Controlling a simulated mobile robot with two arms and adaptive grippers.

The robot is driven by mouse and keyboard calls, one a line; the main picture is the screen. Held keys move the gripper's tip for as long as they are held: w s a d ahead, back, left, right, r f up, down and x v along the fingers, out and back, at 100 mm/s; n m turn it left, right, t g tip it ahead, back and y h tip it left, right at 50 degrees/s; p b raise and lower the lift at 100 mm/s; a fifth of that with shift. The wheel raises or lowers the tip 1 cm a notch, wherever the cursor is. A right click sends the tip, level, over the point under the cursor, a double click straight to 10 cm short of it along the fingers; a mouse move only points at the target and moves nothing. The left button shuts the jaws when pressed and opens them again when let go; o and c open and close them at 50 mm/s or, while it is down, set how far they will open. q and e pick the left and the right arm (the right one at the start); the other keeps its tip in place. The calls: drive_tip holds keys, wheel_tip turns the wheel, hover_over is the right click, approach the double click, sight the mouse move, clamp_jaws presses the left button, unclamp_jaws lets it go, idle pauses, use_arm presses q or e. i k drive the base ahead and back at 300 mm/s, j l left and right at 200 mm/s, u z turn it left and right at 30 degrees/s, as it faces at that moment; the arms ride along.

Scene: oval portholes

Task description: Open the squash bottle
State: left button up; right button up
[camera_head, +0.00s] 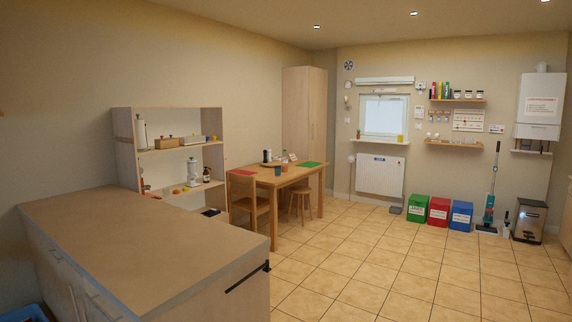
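No bottle in view can be surely told as the squash bottle. A small dark bottle-like thing (206,174) stands upright on the middle shelf of the open shelf unit at the left. A small upright item (285,156), perhaps a bottle, stands on the wooden table (260,178) near the middle. Both are too small and far off to make out a cap or label. Neither of my grippers shows in this view.
A long counter (130,235) fills the left foreground, its top bare. The shelf unit (125,150) stands behind it. A chair (246,197) and a stool (299,202) stand by the table. Coloured bins (438,211) line the far wall. The tiled floor (400,265) at the right is clear.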

sight(284, 158)
drive_tip(key=i+l+z, duration=0.25)
drive_tip(key=i, duration=0.6)
drive_tip(key=i+z, duration=0.25)
drive_tip(key=i, duration=5.45)
drive_tip(key=i+l+u, duration=0.1)
drive_tip(key=i+u, duration=0.15)
drive_tip(key=i, duration=0.25)
drive_tip(key=i+l+u, duration=0.2)
drive_tip(key=i, duration=0.3)
drive_tip(key=i+l+u, duration=0.25)
drive_tip(key=i, duration=0.25)
